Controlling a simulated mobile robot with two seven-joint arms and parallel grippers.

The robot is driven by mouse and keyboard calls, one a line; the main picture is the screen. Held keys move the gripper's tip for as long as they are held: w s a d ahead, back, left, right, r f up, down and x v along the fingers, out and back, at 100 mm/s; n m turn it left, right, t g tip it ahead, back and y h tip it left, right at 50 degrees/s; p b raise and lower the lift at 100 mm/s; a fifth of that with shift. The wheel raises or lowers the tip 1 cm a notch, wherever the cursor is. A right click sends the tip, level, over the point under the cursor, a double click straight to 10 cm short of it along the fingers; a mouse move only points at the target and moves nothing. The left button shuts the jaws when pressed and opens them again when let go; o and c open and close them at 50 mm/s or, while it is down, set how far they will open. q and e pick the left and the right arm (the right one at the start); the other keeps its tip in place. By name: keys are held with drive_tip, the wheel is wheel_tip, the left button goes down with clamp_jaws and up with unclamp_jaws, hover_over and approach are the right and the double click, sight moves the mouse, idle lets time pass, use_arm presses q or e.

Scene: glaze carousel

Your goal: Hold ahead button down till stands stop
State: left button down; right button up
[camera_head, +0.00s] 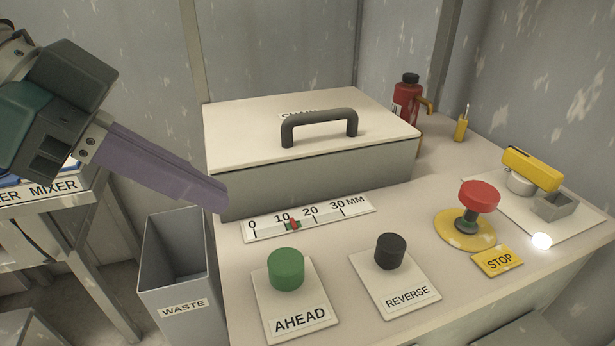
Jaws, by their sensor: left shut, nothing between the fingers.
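The green AHEAD button (286,270) stands up from its white plate (298,323) at the front of the console. My left gripper (222,203) comes in from the left, shut and empty. In the picture its tip is up and to the left of the green button, apart from it, by the left end of the scale. The black REVERSE button (390,251) is to the right of the green one. The red STOP button (479,196) stands on a yellow base farther right. The stands are not in view. My right gripper is not in view.
A lidded box (313,150) with a dark handle stands behind the buttons. A 0–30 mm scale (308,217) with a red and green marker lies before it. A grey waste bin (178,270) is left of the console.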

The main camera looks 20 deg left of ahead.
use_arm(q)
drive_tip(key=b, duration=0.1)
hover_over(282, 256)
drive_tip(key=s+a, duration=0.1)
drive_tip(key=a, duration=0.1)
wheel_tip(282, 256, down, 4)
drive_tip(key=f, duration=0.2)
drive_tip(key=shift+s+a+f+b, duration=0.2)
drive_tip(key=shift+s+f+b, duration=0.1)
drive_tip(key=shift+f, duration=0.5)
